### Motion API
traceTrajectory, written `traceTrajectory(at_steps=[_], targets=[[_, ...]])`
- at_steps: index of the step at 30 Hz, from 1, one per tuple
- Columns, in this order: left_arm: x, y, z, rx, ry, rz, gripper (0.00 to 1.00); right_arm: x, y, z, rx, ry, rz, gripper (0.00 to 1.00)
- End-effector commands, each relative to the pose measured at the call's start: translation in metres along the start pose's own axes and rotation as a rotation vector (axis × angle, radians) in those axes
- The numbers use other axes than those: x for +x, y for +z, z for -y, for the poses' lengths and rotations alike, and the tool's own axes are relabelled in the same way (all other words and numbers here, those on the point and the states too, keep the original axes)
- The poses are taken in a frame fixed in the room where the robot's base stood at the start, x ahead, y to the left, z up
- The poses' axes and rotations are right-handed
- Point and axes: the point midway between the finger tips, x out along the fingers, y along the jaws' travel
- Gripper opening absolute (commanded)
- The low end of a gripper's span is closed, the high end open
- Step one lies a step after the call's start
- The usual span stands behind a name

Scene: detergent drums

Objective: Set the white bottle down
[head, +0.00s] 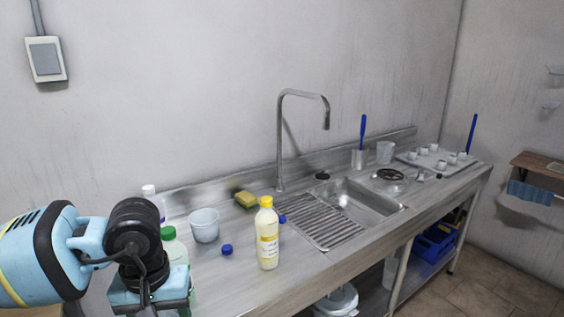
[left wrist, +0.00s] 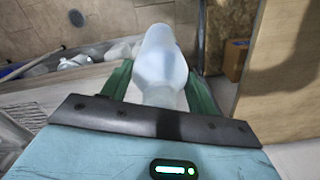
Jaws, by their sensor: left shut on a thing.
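The white bottle (left wrist: 163,62) is in the left wrist view, pale and smooth, between the two dark green fingers of my left gripper (left wrist: 160,90). The gripper is shut on it. The bottle's lower part is hidden behind the gripper's front edge. In the head view my left wrist is at the lower left, over the near left end of the steel counter (head: 290,287). The fingers and the held bottle cannot be made out clearly there. I cannot tell from these views how far the bottle is from the counter. My right gripper is in neither view.
A green-capped bottle (head: 174,246) and a white-capped bottle (head: 151,192) are close by my left wrist. A pale cup (head: 204,225), a blue cap (head: 227,249), a sponge (head: 245,199) and a yellow bottle (head: 267,238) stand to the right. The sink (head: 362,205) lies beyond.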

Motion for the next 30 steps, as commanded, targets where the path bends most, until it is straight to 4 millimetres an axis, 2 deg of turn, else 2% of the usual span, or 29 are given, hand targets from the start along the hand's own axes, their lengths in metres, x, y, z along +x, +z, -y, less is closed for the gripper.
traceTrajectory(at_steps=[3,9,30], targets=[[-0.002,0.001,0.009,0.101,-0.003,-0.008,0.11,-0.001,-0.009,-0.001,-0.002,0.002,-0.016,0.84],[0.001,0.002,0.016,0.188,-0.006,-0.008,0.11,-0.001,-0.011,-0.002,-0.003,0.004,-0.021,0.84],[0.003,0.002,0.016,0.196,-0.005,-0.005,0.11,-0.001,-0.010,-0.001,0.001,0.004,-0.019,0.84]])
